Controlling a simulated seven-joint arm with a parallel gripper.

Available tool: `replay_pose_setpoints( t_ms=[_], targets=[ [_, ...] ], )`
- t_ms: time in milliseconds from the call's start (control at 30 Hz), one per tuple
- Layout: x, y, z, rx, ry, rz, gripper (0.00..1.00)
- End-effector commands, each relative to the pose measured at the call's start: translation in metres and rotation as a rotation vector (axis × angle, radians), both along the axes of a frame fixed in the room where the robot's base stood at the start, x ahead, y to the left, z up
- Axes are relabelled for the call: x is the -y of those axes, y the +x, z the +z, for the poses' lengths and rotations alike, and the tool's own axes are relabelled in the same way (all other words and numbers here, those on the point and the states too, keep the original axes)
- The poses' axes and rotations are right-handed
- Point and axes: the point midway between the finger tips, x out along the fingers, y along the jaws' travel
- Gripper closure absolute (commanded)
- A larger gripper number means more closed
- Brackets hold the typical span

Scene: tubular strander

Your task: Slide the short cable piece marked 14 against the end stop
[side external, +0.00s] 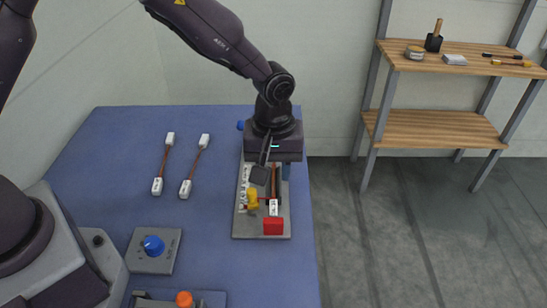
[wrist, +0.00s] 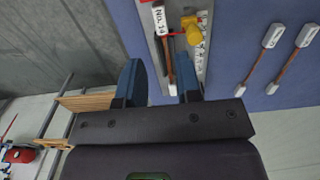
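The short cable piece, marked No. 14 on its white end block (wrist: 160,20), lies lengthwise on a grey fixture board (side external: 241,230). Its red-brown cable (wrist: 168,62) runs from that block toward my gripper. In the side external view the white end block (side external: 273,208) is near a red block (side external: 273,227), probably the end stop; I cannot tell if they touch. My gripper (wrist: 160,78) is open, its two blue-padded fingers apart on either side of the cable's line. It is over the far part of the board in the side view (side external: 272,174).
A yellow knob (wrist: 191,30) and a white scale strip (wrist: 201,50) are beside the cable. Two other cable pieces (side external: 164,163) (side external: 195,167) lie on the blue table (side external: 100,150). A grey box with a blue button (side external: 154,246) is at the front left. Shelves (side external: 450,95) stand apart.

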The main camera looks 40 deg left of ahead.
Motion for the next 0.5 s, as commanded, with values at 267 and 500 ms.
replay_pose_setpoints(
  t_ms=[267, 500],
  targets=[
    [-0.001, -0.001, -0.057, -0.005, 0.002, -0.001, 0.68],
    [0.000, -0.001, -0.093, -0.004, 0.001, -0.001, 0.68]
  ],
)
